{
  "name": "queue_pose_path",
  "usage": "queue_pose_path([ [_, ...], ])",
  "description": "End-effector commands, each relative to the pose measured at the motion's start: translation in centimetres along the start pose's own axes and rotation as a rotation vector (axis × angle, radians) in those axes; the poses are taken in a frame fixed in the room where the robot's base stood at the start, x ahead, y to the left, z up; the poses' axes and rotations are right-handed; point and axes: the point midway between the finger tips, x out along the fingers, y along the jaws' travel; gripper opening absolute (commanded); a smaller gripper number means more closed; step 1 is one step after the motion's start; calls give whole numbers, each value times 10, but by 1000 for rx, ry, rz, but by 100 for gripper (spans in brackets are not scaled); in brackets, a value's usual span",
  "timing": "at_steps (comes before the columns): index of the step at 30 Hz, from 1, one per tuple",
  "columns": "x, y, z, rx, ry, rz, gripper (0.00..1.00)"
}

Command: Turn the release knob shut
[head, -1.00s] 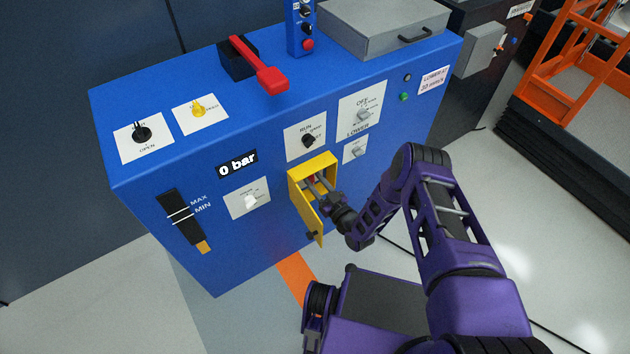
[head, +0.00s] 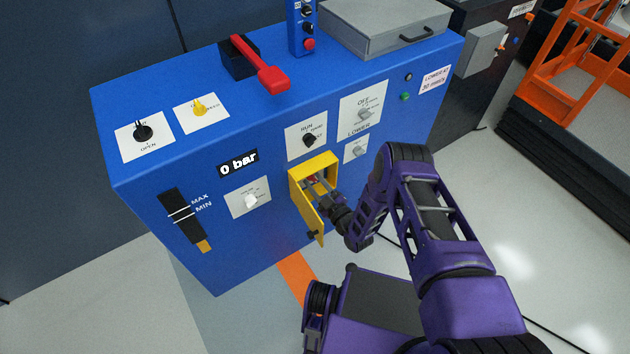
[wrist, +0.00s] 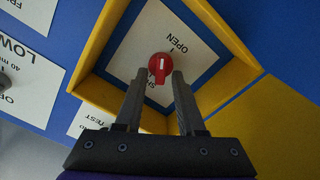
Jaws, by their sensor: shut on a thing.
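The release knob (wrist: 160,66) is a red round knob with a white pointer line, on a white plate (wrist: 190,42) reading OPEN and partly hidden lettering. It sits inside a yellow box (head: 318,163) on the blue cabinet's front, with the yellow door (head: 306,212) hanging open. My gripper (wrist: 157,78) reaches into the box, its two dark fingers on either side of the knob, shut on it. In the head view my gripper (head: 325,192) hides most of the knob. The pointer line runs roughly up and down in the wrist view.
The blue cabinet (head: 270,240) carries other knobs around the box, including a RUN knob (head: 309,139) above and a small grey knob (head: 358,151) to the right. A red lever (head: 265,68) lies on top. The gauge reads 0 bar (head: 238,163).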

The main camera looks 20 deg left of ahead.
Motion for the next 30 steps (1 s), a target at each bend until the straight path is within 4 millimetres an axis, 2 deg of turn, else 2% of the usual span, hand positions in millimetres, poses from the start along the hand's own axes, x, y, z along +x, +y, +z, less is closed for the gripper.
queue_pose_path([
  [30, 0, -9, 4, -968, 2, -1, 0],
])
